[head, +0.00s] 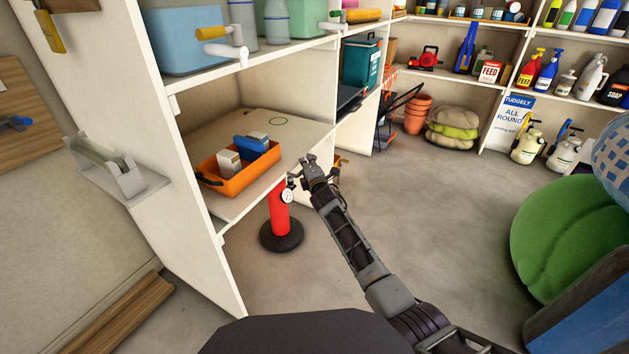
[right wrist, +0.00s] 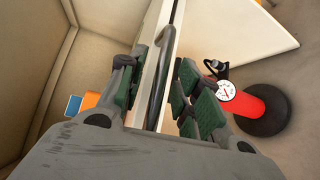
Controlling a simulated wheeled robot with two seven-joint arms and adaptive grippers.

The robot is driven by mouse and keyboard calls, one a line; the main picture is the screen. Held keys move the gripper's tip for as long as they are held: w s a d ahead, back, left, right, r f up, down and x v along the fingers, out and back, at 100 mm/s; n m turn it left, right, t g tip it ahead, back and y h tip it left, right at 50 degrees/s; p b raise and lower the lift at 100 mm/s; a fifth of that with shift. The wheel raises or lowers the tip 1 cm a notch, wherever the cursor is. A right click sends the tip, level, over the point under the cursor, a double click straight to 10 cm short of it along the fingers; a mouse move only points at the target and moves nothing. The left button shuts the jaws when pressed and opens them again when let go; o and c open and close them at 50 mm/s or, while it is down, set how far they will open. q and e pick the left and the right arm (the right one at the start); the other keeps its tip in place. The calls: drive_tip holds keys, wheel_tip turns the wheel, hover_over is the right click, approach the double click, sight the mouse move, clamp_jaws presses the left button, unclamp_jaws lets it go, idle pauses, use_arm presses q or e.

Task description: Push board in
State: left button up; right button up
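The light board (head: 225,135) lies at the lower level of the white shelf unit, with a green ring mark on it and its front edge facing me. An orange tray (head: 223,188) with blue and white boxes sits on it. My right gripper (head: 307,170) is at the board's front right edge. In the right wrist view, my right gripper (right wrist: 158,90) has its green-padded fingers apart, on either side of a pale edge and a dark curved handle (right wrist: 155,85). Contact with the fingers is unclear. My left gripper is not in view.
A red cylinder with a gauge (head: 280,208) stands on a black base below the board, close to my right gripper. White shelf uprights (head: 195,200) flank the opening. A green cushion (head: 555,235) is at the right. The middle floor is clear.

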drive_tip(key=v, duration=1.1)
drive_tip(key=shift+s, duration=0.2)
idle(0.4)
idle(0.4)
